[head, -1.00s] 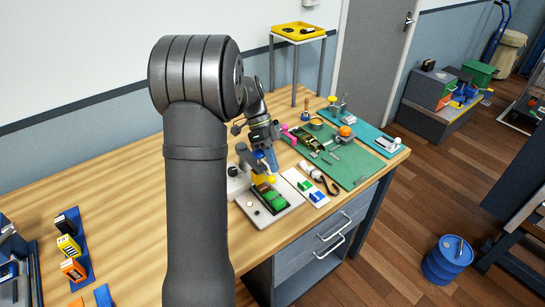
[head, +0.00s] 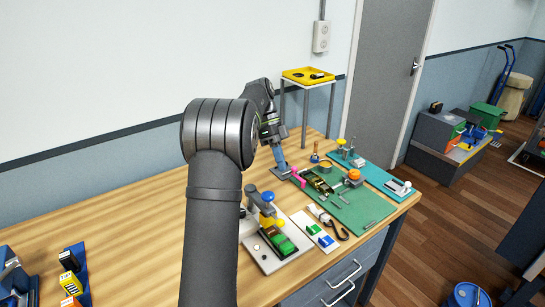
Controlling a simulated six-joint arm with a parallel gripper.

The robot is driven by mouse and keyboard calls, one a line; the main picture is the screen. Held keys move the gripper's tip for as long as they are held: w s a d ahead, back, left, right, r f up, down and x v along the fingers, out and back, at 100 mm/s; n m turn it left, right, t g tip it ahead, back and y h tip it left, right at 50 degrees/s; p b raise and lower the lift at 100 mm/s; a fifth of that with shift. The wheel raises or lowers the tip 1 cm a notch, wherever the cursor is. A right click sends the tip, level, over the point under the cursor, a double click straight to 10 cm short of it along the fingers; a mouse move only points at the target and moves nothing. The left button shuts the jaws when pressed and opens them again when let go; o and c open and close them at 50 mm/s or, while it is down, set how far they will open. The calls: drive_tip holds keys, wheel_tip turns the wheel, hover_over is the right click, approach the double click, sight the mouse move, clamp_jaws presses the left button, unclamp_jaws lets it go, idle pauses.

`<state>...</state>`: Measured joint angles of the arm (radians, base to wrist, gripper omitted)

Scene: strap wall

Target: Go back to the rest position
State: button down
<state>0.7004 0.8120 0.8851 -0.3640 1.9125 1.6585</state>
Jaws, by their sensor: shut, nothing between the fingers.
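My gripper (head: 281,163) points down at the end of my dark grey arm, over the back of the wooden workbench (head: 130,215). It is shut and empty. Its tips are close to a small grey plate (head: 284,174), left of a pink piece (head: 298,176). I cannot tell whether they touch the plate. My upper arm hides part of the bench middle.
A white fixture (head: 262,259) with a green part, a yellow piece and a blue knob stands in front of my gripper. A green mat (head: 345,209) with parts lies to the right. A yellow tray (head: 308,75) stands on a tall stand behind. Blue holders (head: 75,255) are at left.

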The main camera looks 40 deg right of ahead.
idle(0.4)
drive_tip(key=s+a+f, duration=0.5)
drive_tip(key=s+f, duration=0.2)
drive_tip(key=f, duration=0.2)
drive_tip(key=shift+s, duration=0.2)
drive_tip(key=shift+d, duration=0.1)
idle(0.3)
